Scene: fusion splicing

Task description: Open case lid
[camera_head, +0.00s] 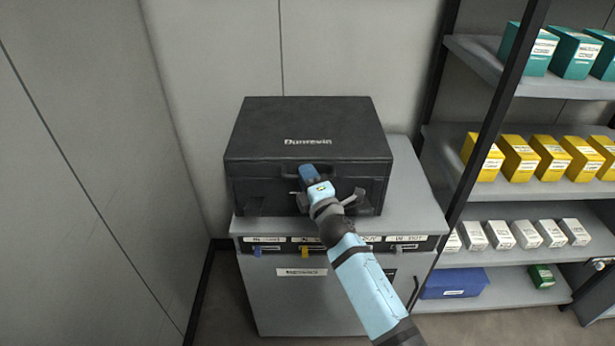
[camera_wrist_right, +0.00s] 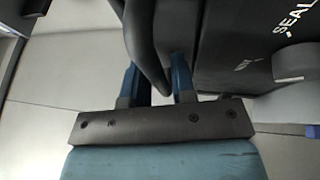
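The black case (camera_head: 308,140) sits on top of a grey cabinet, and its lid (camera_head: 300,120) is closed. My right gripper (camera_head: 307,172) is at the middle of the case's front, by the handle. In the right wrist view, the two blue fingers of my right gripper (camera_wrist_right: 154,85) stand apart on either side of a dark curved handle bar (camera_wrist_right: 147,45). A light gap shows between the fingers beside the bar, so a firm grip is not visible. My forearm hides part of the cabinet front. My left gripper is not in view.
The grey cabinet (camera_head: 300,290) has coloured tabs along its top front edge. A shelf rack (camera_head: 500,210) with green, yellow and white boxes and a blue bin (camera_head: 455,283) stands at the right. Grey walls close off the left and back. Space above the case is clear.

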